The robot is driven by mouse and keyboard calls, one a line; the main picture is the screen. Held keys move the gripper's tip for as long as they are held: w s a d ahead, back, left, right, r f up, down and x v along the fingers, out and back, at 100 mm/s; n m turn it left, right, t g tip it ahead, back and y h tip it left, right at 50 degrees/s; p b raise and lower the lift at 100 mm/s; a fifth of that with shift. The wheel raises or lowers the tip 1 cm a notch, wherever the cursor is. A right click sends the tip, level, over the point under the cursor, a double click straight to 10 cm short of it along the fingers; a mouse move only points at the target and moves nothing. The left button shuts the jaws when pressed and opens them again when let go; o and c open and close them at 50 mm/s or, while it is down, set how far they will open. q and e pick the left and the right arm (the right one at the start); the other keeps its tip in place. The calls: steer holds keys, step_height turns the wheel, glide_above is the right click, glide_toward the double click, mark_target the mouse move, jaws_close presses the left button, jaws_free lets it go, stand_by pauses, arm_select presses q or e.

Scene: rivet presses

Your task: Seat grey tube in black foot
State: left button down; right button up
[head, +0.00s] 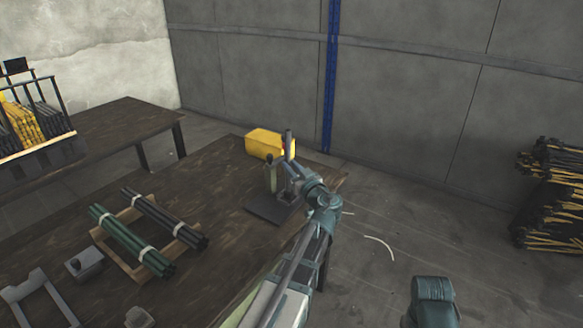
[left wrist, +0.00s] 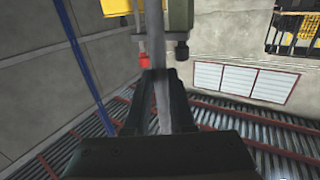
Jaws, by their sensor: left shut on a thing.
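A grey tube (head: 288,142) stands roughly upright in my left gripper (head: 291,176), at the far right corner of the brown table. In the left wrist view the tube (left wrist: 155,25) runs between the two dark fingers of the gripper (left wrist: 160,78), which are shut on it. The tube is in front of the rivet press, whose green body (head: 270,174) rises from a dark base plate (head: 270,209). The press body (left wrist: 180,18) also shows close beside the tube in the left wrist view. I cannot make out the black foot. My right gripper is out of view.
A yellow box (head: 265,143) sits behind the press. A wooden rack (head: 138,272) holds green and dark tube bundles to the left. A grey block with a knob (head: 84,265) lies near it. Another table (head: 115,125) stands at the back left.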

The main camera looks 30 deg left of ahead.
arm_select(q)
steer(key=shift+f+b, duration=0.45)
steer(key=shift+f, duration=0.1)
steer(key=c, duration=0.7)
jaws_free()
steer(key=v, duration=1.4)
